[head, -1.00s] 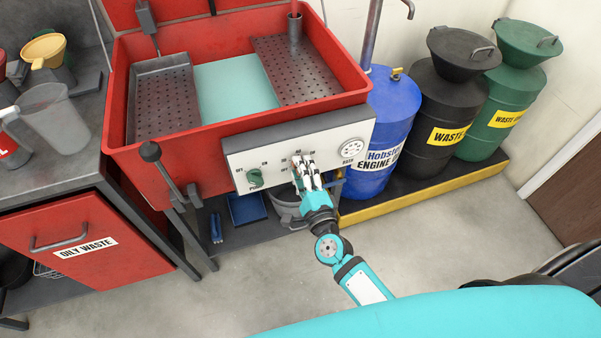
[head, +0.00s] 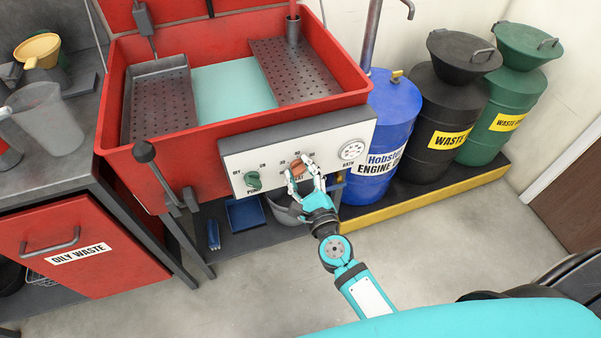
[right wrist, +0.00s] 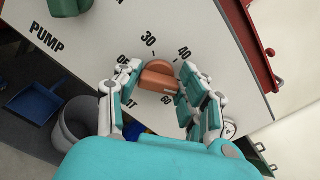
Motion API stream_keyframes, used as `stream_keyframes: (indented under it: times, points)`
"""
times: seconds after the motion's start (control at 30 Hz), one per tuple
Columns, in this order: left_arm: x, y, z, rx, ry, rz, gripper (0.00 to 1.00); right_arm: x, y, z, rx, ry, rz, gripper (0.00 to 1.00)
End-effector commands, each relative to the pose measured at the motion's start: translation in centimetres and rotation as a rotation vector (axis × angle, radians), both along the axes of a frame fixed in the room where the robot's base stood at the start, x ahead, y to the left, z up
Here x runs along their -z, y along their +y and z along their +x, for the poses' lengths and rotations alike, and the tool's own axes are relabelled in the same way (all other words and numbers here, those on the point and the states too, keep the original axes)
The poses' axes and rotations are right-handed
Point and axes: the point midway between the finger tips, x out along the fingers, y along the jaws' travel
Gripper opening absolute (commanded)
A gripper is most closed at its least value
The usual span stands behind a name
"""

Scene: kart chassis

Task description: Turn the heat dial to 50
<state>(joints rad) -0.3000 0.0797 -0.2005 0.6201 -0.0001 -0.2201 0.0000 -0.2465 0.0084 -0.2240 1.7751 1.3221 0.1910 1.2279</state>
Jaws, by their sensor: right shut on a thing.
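The orange heat dial (head: 298,168) sits on the white front panel (head: 334,140) of the red wash basin; it also shows in the right wrist view (right wrist: 157,75). Printed marks around it include OFF, 30 and 40, and another number at lower right is partly covered by my fingers. I cannot tell exactly which mark the dial points to. My right gripper (head: 305,184) has its fingers on both sides of the dial, shut on it; it also shows in the right wrist view (right wrist: 160,92). My left gripper is not in view.
A grey bucket (head: 284,208) stands below the panel. A blue drum (head: 392,120) stands to the right.

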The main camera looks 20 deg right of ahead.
Motion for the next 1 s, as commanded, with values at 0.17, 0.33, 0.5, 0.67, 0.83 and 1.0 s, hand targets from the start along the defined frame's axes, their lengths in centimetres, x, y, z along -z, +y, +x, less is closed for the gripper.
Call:
stream_keyframes:
  times: [0.17,0.33,0.5,0.67,0.83,1.0]
  points:
    - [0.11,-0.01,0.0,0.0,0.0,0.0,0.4,0.24,0.0,-0.09,0.0,0.006,0.024,0.08]
    - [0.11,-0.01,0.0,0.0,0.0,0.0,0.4,0.24,0.01,-0.1,-0.001,0.006,0.027,0.08]
    - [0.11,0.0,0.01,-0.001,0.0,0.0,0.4,0.24,0.01,-0.1,-0.001,0.006,0.026,0.08]
    - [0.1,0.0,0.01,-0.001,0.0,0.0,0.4,0.23,0.01,-0.09,0.0,0.006,0.026,0.54]
    - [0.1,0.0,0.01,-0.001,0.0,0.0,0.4,0.12,0.01,-0.05,-0.001,0.004,0.025,0.63]
    - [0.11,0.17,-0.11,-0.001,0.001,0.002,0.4,0.08,-0.01,-0.11,0.0,0.002,0.025,0.63]
